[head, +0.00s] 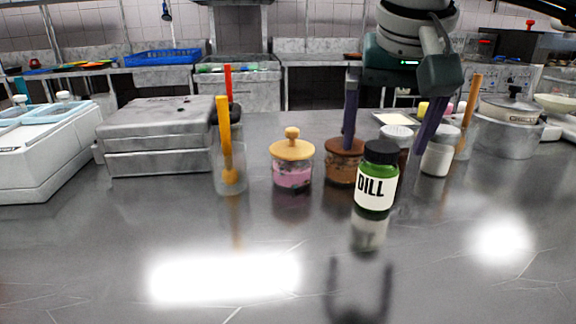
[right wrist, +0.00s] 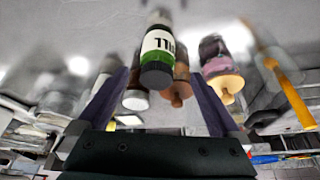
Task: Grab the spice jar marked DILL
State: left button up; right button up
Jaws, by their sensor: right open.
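The spice jar marked DILL (head: 376,190) stands upright on the steel counter, with a black cap, green contents and a white label. It also shows in the right wrist view (right wrist: 158,45), with its cap toward the camera. My right gripper (head: 383,151) is open and empty. Its two purple fingers point down, one on each side of the jar's cap as seen in the head view. In the right wrist view the jar's cap appears between the fingertips (right wrist: 158,76), with gaps on both sides. My left gripper is not in view.
Left of the DILL jar are a brown jar (head: 340,174), a pink jar with a wooden lid (head: 292,178) and a glass with an orange utensil (head: 231,180). A white jar (head: 437,158) and a pot (head: 508,133) stand right. The counter's front is clear.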

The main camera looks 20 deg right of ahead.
aim_at(381, 152)
jog(key=x, duration=0.3)
jog(key=shift+f, duration=0.3)
jog(key=x, duration=0.5)
jog(key=shift+s+d+f, duration=0.1)
jog(key=shift+d+f, duration=0.1)
jog(key=shift+f, duration=0.1)
jog(key=shift+r, duration=0.1)
grip_shut()
